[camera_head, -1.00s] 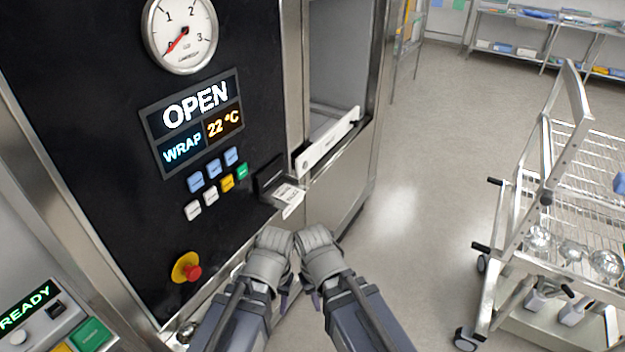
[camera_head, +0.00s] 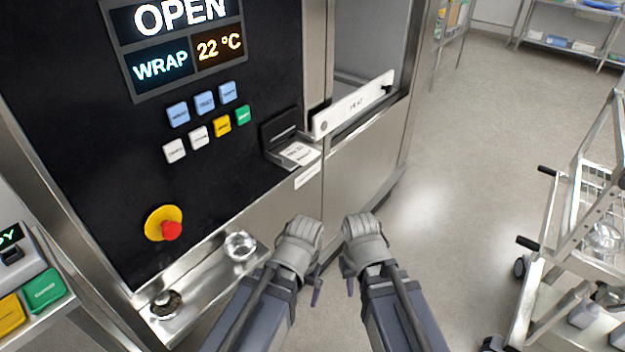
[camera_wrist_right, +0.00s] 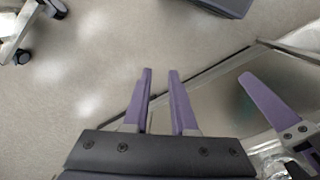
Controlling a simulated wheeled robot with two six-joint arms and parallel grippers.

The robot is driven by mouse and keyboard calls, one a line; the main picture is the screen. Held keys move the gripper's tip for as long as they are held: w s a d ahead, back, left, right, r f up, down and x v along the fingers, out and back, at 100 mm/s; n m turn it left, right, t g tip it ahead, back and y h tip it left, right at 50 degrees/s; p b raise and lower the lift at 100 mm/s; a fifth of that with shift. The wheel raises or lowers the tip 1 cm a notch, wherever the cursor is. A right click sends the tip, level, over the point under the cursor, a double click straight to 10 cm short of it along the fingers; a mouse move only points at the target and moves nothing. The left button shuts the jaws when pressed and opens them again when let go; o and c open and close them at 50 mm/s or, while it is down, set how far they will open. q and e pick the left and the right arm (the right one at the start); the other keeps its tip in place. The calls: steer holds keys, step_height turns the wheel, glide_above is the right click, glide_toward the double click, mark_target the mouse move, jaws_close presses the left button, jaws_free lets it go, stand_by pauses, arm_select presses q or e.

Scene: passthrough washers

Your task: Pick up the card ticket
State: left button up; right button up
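The card ticket (camera_head: 299,154) is a small white printed slip in the head view. It sticks out of a dark slot holder (camera_head: 281,133) at the lower right of the black control panel. My right gripper (camera_head: 349,287) is below and right of it, apart from it, pointing down. In the right wrist view its two purple fingers (camera_wrist_right: 160,72) stand a little apart with nothing between them. My left gripper (camera_head: 317,291) hangs beside it, below the ticket; its fingers are mostly hidden. One purple finger of it shows in the right wrist view (camera_wrist_right: 268,102). The ticket is not visible there.
Coloured buttons (camera_head: 222,124) and a red emergency knob (camera_head: 171,230) are on the panel. A white bar (camera_head: 353,104) crosses the open chamber right of the ticket. A wire cart (camera_head: 565,240) stands at the right. Open floor lies between.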

step_height(320, 180, down, 4)
steer(key=w+d+m+y+b, duration=0.1)
steer(key=w+d+b, duration=0.1)
steer(key=w+d, duration=0.1)
steer(key=m+t+y, duration=0.9)
steer(key=t+y, duration=0.2)
steer(key=y, duration=0.3)
glide_toward(301, 154)
arm_select(q)
steer(key=shift+f, duration=1.75)
arm_select(e)
steer(key=shift+w+x, duration=0.2)
steer(key=shift+x, duration=2.15)
steer(key=shift+d+f, duration=0.1)
steer(key=shift+c, duration=1)
jaws_close()
